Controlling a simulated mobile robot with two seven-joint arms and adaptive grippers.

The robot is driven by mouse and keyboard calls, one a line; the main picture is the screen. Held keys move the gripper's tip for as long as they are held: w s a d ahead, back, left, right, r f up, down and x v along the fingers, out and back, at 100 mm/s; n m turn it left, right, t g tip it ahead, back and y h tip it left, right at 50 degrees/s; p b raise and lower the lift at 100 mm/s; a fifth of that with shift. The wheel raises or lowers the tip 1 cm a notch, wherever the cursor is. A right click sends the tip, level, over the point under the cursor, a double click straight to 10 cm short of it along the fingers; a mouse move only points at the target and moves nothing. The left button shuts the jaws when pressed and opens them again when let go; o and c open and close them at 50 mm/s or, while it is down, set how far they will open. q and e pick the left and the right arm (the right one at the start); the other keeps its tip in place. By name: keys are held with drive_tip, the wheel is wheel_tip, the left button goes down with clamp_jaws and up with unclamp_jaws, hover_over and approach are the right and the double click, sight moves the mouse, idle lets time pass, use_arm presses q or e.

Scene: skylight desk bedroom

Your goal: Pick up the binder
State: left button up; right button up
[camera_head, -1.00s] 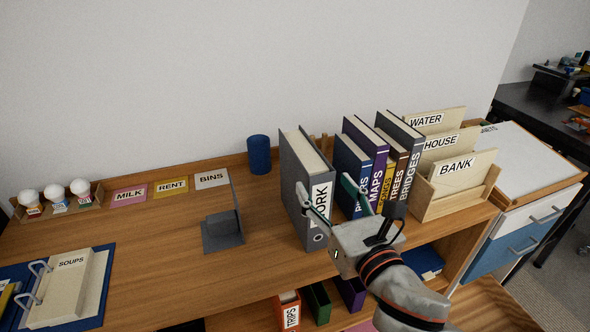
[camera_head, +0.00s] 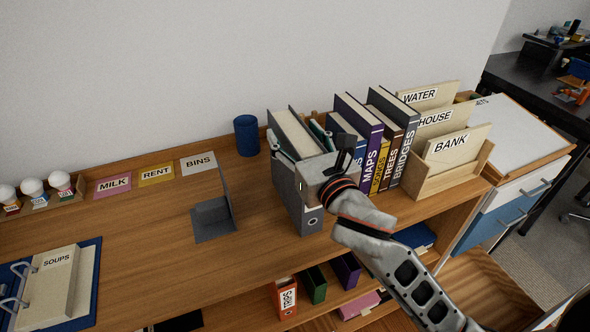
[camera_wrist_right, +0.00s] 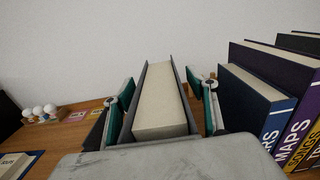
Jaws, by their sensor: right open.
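The grey binder (camera_head: 291,185) stands upright on the desk, left of the row of books, with cream pages showing on top. My right gripper (camera_head: 302,146) is at the binder from the front and hides much of its labelled spine. In the right wrist view, the binder (camera_wrist_right: 160,100) lies between the two open teal-padded fingers of the right gripper (camera_wrist_right: 161,100). A finger is on each side of it, with a small gap visible at the right. My left gripper is not in view.
Books (camera_head: 372,140) stand close to the right of the binder, then a wooden letter holder (camera_head: 437,178). A grey bookend (camera_head: 213,218) stands to the left on clear desk. A blue cup (camera_head: 246,135) is behind. Small binders (camera_head: 286,298) sit on the shelf below.

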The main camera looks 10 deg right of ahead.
drive_tip(key=shift+w, duration=0.1)
drive_tip(key=shift+c, duration=0.5)
clamp_jaws()
drive_tip(key=shift+r, duration=0.15)
